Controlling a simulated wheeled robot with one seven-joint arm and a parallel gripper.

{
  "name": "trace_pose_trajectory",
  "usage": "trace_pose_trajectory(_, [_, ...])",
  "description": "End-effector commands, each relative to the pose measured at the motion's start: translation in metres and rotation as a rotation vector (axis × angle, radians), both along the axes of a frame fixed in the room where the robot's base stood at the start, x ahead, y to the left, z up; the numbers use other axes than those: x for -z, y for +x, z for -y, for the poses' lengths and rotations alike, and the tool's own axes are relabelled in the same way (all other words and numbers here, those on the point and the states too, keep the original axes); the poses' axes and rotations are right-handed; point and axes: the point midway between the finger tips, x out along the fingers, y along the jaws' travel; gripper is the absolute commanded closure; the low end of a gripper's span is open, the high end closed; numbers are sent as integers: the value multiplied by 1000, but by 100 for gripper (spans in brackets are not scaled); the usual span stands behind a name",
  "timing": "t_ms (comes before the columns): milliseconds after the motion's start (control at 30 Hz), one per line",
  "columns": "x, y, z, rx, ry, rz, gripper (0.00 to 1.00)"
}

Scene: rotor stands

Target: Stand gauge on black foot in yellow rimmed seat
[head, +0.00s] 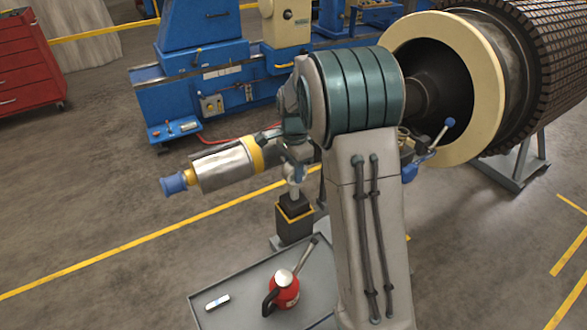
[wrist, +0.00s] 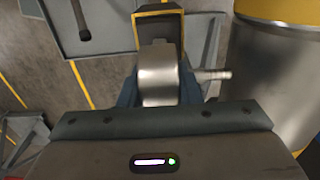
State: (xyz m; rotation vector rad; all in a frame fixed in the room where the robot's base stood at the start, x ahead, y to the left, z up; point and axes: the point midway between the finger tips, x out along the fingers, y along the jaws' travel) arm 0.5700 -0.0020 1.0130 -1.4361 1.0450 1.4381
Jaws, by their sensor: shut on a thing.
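The gauge (wrist: 158,75), a rounded silver body with a thin rod out to the right, is between the blue jaws of my gripper (wrist: 159,90) in the wrist view. My gripper is shut on it. The yellow-rimmed seat (wrist: 158,8) is just beyond it, with a dark inside. In the head view my gripper (head: 293,180) is small, partly behind my arm, close above the dark post with the yellow-rimmed seat (head: 294,218). The gauge's black foot is not clear; I cannot tell whether it touches the seat.
A metal cylinder with a yellow band (head: 225,165) is close on the left; it fills the right of the wrist view (wrist: 280,70). A grey tray (head: 240,285) below holds a red can (head: 284,293). A large rotor (head: 530,60) is at right, a blue machine (head: 220,90) behind.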

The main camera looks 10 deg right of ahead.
Motion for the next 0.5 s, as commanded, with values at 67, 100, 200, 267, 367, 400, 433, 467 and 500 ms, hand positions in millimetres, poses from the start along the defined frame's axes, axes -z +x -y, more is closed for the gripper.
trace_pose_trajectory(67, [0,1,0,0,0,3,100])
trace_pose_trajectory(100, [0,1,0,0,0,3,100])
trace_pose_trajectory(200, [0,1,0,0,0,3,100])
trace_pose_trajectory(267, [0,1,0,0,0,3,100])
trace_pose_trajectory(367, [4,1,0,0,0,3,100])
trace_pose_trajectory(400, [5,0,0,0,0,0,66])
trace_pose_trajectory(433, [4,0,0,0,0,1,58])
trace_pose_trajectory(467, [4,0,0,0,0,0,50])
trace_pose_trajectory(500, [4,0,0,0,0,0,47])
